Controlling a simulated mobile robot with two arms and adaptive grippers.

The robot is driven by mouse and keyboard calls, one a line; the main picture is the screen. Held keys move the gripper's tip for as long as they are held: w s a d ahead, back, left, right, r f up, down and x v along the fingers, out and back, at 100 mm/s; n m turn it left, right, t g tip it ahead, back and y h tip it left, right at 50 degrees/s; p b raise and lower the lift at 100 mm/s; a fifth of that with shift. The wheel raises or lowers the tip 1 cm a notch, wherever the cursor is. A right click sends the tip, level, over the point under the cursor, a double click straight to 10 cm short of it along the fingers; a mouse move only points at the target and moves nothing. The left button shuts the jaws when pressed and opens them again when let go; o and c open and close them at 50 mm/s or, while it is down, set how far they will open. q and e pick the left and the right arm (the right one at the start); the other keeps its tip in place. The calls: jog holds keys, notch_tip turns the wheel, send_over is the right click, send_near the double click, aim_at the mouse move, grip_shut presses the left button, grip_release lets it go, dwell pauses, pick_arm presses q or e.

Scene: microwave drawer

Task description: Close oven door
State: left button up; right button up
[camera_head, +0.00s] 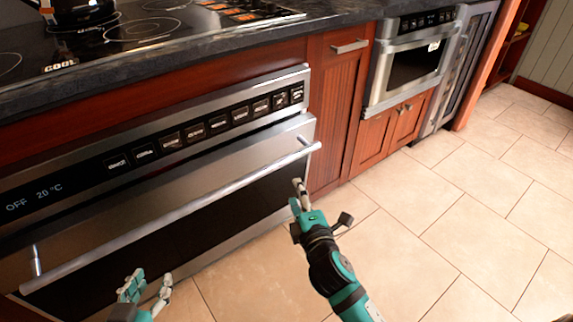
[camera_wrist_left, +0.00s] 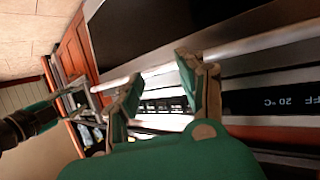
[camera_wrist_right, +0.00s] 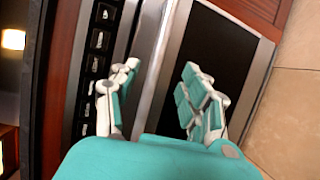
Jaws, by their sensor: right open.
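The oven (camera_head: 200,130) is built in under the counter, with a black control strip reading "OFF 20 °C". Its steel door (camera_head: 180,182) has a dark window and a long bar handle (camera_head: 190,206). The door looks upright and close to the frame; I cannot tell whether a small gap remains. My left gripper (camera_head: 146,288) is open and empty low in front of the door's left part; its fingers also show in the left wrist view (camera_wrist_left: 162,85). My right gripper (camera_head: 299,196) is in front of the door's right end, below the handle in the picture. Its fingers are apart in the right wrist view (camera_wrist_right: 160,85).
A black cooktop (camera_head: 140,30) with a kettle (camera_head: 80,10) lies on the dark counter above. A wooden cabinet (camera_head: 336,110) and a microwave drawer (camera_head: 410,62) stand to the right. The tiled floor (camera_head: 430,220) at the right is clear.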

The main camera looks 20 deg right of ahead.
jog(key=b, duration=0.2)
send_near(286, 164)
jog(key=w, duration=0.4)
jog(key=shift+w+d+f, duration=0.1)
jog(key=shift+w+f, duration=0.05)
jog(key=shift+f, duration=0.1)
jog(key=w, duration=0.4)
jog(key=w+b, duration=0.1)
jog(key=w, duration=0.1)
jog(key=shift+d+f, duration=0.1)
jog(key=shift+f, duration=0.15)
pick_arm(q)
notch_tip(286, 164, up, 15)
jog(key=d+t+h, duration=0.2)
jog(key=t+h, duration=0.1)
jog(key=t, duration=0.6)
jog(key=shift+w+d+f, duration=0.15)
jog(key=shift+w+d, duration=0.05)
jog(key=shift+w, duration=0.2)
pick_arm(e)
jog(key=shift+w, duration=0.5)
jog(key=shift+c, duration=0.2)
grip_shut()
